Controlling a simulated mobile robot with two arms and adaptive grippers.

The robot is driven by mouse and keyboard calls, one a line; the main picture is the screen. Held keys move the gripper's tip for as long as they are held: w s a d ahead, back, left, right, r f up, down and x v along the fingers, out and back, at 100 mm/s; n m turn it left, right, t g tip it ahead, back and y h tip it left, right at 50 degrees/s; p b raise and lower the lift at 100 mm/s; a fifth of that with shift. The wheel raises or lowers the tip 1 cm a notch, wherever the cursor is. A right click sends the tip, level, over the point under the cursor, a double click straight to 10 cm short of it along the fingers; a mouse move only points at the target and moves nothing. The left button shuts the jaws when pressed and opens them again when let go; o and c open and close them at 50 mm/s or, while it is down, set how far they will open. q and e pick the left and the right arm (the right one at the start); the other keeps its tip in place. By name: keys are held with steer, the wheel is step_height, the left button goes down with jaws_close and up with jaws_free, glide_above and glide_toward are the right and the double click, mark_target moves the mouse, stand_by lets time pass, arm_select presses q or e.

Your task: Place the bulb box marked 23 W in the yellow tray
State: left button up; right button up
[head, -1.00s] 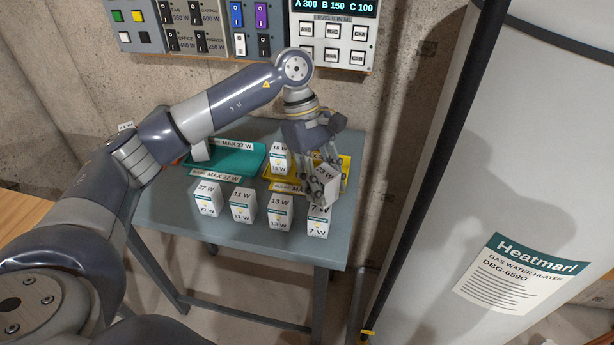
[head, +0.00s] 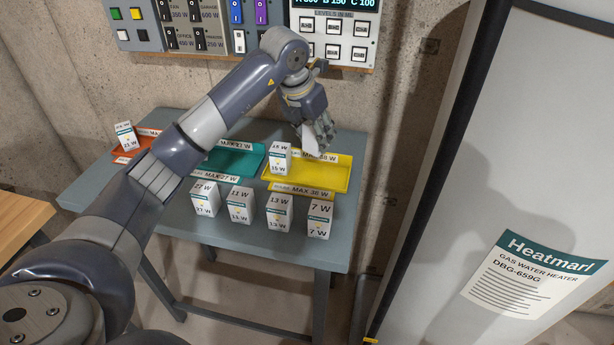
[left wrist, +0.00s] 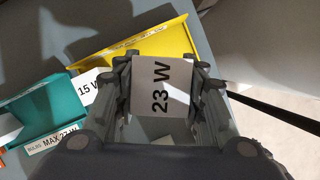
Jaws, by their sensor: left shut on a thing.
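My left gripper (head: 318,136) is shut on a white bulb box (head: 311,141). In the left wrist view the box (left wrist: 160,88) sits between the two fingers and its face reads 23 W. In the head view the box is tilted and partly hidden by the fingers; it shows over the back part of the yellow tray (head: 335,176), apparently raised above it. The yellow tray, marked MAX 38 W, also shows in the left wrist view (left wrist: 122,45), behind the gripper. A 15 W box (head: 279,159) stands at the tray's left end. My right gripper is not in view.
A teal tray (head: 238,160) lies left of the yellow one, and a red-orange tray (head: 140,146) with a 21 W box (head: 126,136) farther left. Several boxes, including a 7 W box (head: 319,219), stand in front. The yellow tray's right part is clear.

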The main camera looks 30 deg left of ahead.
arm_select(q)
steer(key=a+f+n, duration=0.1)
steer(key=f, duration=0.1)
steer(key=w+a+f+n+y, duration=0.1)
steer(key=f+n, duration=0.1)
steer(key=w+a+f+n+y, duration=0.1)
steer(key=f+n, duration=0.1)
steer(key=shift+a+f+p, duration=0.2)
steer(key=shift+f+p, duration=0.1)
step_height(320, 180, down, 4)
steer(key=shift+r+p, duration=0.15)
steer(key=shift+p, duration=0.25)
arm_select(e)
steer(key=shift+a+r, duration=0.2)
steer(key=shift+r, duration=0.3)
arm_select(q)
steer(key=o, duration=0.8)
steer(key=shift+c, duration=0.2)
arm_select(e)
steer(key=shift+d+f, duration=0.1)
